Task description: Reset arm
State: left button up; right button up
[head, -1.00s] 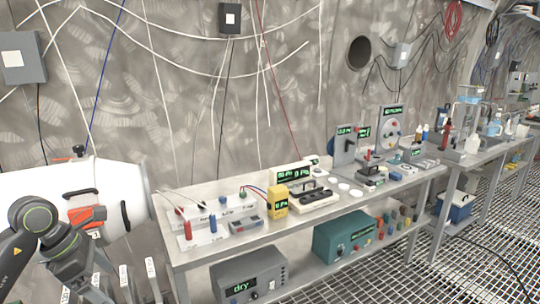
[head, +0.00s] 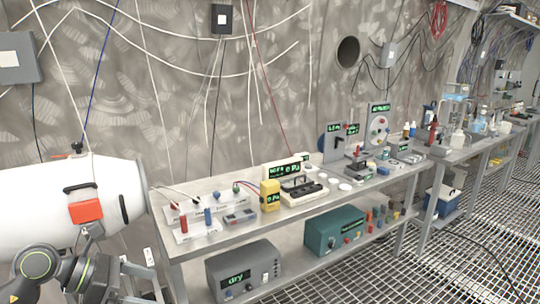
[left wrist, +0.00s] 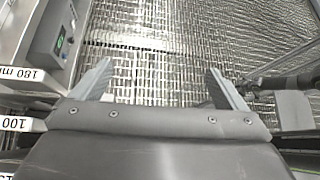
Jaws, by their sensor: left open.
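My left arm (head: 38,265) is at the lower left of the head view, in front of a white tank (head: 40,215) with an orange-red panel (head: 86,210). My left gripper shows in the left wrist view (left wrist: 160,67). Its two grey fingers are spread wide, with nothing between them. It points down over the steel grating floor (left wrist: 150,70). In the head view I cannot make out its fingers. My right gripper is in neither view.
A steel bench (head: 345,200) runs along the wall with meters and instruments on top. On its lower shelf stand a grey box reading "dry" (head: 243,272) and a teal box (head: 334,232).

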pick_arm(q)
notch_tip(320, 180, up, 7)
jog(key=s+d+n+t+h, duration=0.2)
jog(key=n+t+h, duration=0.2)
jog(key=n+t, duration=1)
jog(key=s+a+f+n+g+y, duration=0.1)
jog(key=s+a+f+n+y, duration=0.2)
jog(key=a+f+n+y, duration=0.65)
jog(key=s+a+f+n+g+y, duration=0.25)
jog(key=f+n+y, duration=0.25)
jog(key=n+y, duration=0.9)
jog(key=s+d+f+n+g+h, duration=0.2)
jog(key=s+f+n+g+h, duration=0.25)
jog(key=s+f, duration=0.45)
jog(key=s+d+f+n+g+h, duration=0.3)
jog(key=s+f+n+g, duration=0.3)
jog(key=s, duration=0.5)
notch_tip(320, 180, down, 25)
jog(key=s+a+g+p, duration=0.1)
jog(key=a+g, duration=0.1)
jog(key=s+d+f+g+p, duration=0.1)
jog(key=s+f, duration=1.2)
jog(key=s, duration=0.1)
jog(key=shift+s+d+f+h, duration=0.3)
jog(key=shift+s+d+f, duration=0.05)
jog(key=shift+d, duration=0.05)
